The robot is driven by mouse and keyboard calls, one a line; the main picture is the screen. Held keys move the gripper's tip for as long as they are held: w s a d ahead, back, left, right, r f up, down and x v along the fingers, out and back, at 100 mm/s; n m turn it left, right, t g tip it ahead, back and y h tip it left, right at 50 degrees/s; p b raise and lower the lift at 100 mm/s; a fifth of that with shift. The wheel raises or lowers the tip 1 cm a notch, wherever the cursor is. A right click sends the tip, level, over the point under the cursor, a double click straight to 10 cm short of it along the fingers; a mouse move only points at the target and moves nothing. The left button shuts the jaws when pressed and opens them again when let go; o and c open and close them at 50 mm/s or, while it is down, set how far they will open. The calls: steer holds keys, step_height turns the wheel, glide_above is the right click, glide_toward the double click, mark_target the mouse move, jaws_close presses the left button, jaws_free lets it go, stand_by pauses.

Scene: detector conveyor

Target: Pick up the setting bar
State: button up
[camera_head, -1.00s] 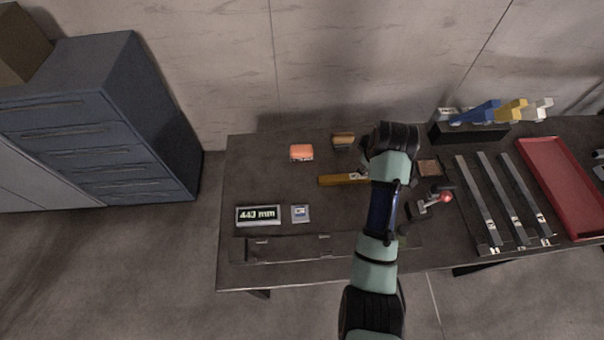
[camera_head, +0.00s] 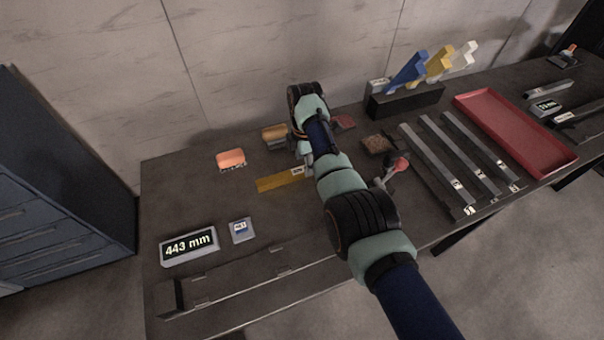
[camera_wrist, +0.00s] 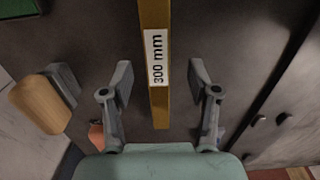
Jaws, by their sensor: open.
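The setting bar, as far as I can tell, is the yellow bar (camera_head: 279,182) lying on the dark bench, its right end hidden behind my arm in the head view. In the wrist view the yellow bar (camera_wrist: 160,108) runs upright in the picture, with a white "300 mm" label. My gripper (camera_wrist: 160,80) is open, one finger on each side of the bar near the label, with a gap on both sides. Nothing is held. The height of the fingertips over the bench is hard to tell. In the head view my arm covers most of the gripper.
An orange-topped block (camera_head: 231,159) and a tan-topped block (camera_head: 275,136) stand behind the bar. A "443 mm" display (camera_head: 189,246) and a long dark fixture (camera_head: 235,283) lie in front. A red-knobbed lever (camera_head: 398,166), several grey bars (camera_head: 436,162) and a red tray (camera_head: 505,134) are right.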

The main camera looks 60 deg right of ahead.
mark_target(303, 169)
steer(key=f+b, duration=0.2)
steer(key=f, duration=0.2)
steer(key=shift+w+f, duration=0.15)
steer(key=shift+w, duration=0.05)
jaws_close()
